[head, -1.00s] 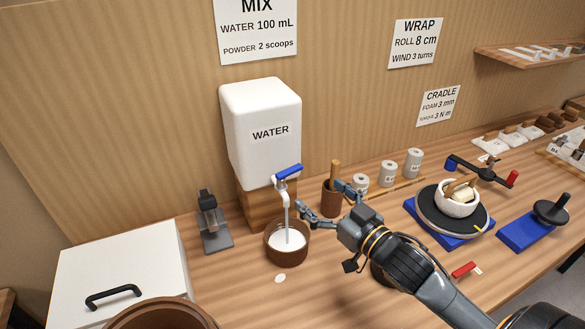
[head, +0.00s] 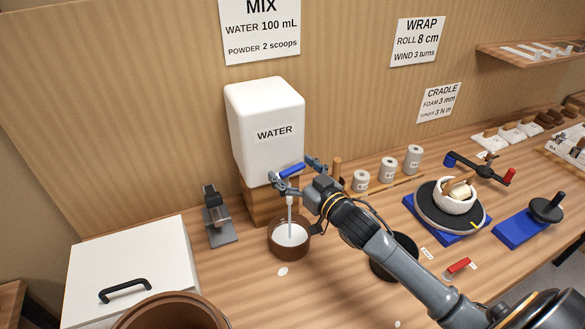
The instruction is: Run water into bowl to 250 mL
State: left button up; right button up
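The white water tank (head: 264,115), labelled WATER, stands on a wooden block against the back wall. Its tap has a blue lever (head: 291,170). A pale stream (head: 290,210) runs from the spout into the brown bowl (head: 281,249) below, which holds whitish liquid (head: 291,235). No level marks can be read on the bowl. My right gripper (head: 292,176) is at the tap, its fingers apart on either side of the blue lever; I cannot tell whether they touch it. My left gripper is not in view.
A sign (head: 259,25) reads WATER 100 mL, POWDER 2 scoops. A grey device (head: 219,220) stands left of the bowl. A dark bowl (head: 403,243) is partly behind my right arm.

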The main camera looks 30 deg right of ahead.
jog(key=c, duration=1.1)
jog(key=shift+r, duration=0.1)
jog(key=shift+s+a+m+h, duration=0.1)
jog(key=shift+m+h, duration=0.3)
jog(key=shift+h, duration=0.1)
jog(key=shift+s+m+h, duration=0.2)
jog(key=shift+m+h, duration=0.7)
jog(key=shift+h, duration=0.6)
jog(key=o, duration=1.2)
